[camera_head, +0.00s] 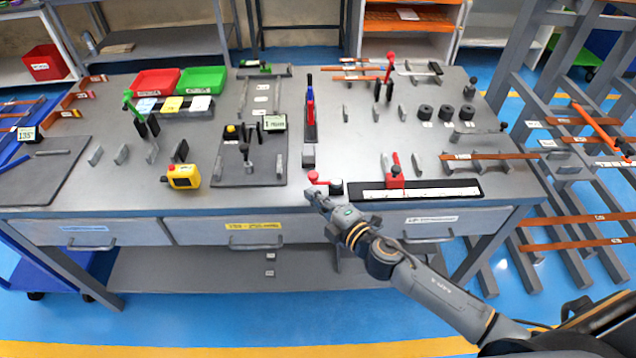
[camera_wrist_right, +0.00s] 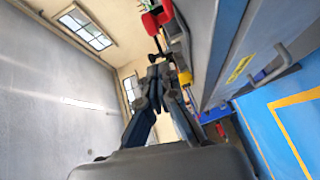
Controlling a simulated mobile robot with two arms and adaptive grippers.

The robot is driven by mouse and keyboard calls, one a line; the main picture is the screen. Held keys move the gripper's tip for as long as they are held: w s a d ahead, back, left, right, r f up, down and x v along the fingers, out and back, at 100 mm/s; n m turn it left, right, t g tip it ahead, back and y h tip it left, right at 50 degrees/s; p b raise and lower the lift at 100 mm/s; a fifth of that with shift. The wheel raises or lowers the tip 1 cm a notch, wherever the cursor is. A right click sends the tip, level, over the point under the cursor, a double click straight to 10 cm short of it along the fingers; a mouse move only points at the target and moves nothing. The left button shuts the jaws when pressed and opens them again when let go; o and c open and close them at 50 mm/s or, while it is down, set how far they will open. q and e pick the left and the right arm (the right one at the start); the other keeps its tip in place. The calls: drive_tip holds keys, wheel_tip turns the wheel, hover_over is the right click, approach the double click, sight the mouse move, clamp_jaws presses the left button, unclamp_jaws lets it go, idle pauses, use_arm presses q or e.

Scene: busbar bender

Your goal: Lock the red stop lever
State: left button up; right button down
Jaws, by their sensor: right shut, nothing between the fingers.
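A small red lever (camera_head: 318,178) with a round red knob stands near the front edge of the bench, beside a black knob (camera_head: 336,187). My right gripper (camera_head: 316,193) is shut and empty just in front of this lever; I cannot tell whether they touch. In the right wrist view, the closed fingertips (camera_wrist_right: 159,70) are close to a dark rod and a red part (camera_wrist_right: 157,18), perhaps the same lever. A red stop block (camera_head: 395,181) with a tilted red handle (camera_head: 397,163) sits on the white-scaled rail (camera_head: 440,192) to the right. My left gripper is not in view.
A yellow box (camera_head: 184,177) with a red button stands to the left on the bench (camera_head: 225,200). A grey plate with a dark lever (camera_head: 245,155) and a tall blue-and-red lever (camera_head: 310,105) stand behind. Drawer handles (camera_head: 255,243) project below the front edge.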

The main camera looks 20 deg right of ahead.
drive_tip(key=shift+w+d+f, duration=0.2)
drive_tip(key=shift+w+d, duration=0.25)
drive_tip(key=shift+w, duration=0.35)
drive_tip(key=shift+w+d+f, duration=0.15)
drive_tip(key=shift+w+d, duration=0.3)
drive_tip(key=shift+w, duration=0.35)
drive_tip(key=shift+w+a+m+h, duration=0.2)
drive_tip(key=shift+m+h, duration=0.2)
drive_tip(key=shift+h, duration=0.2)
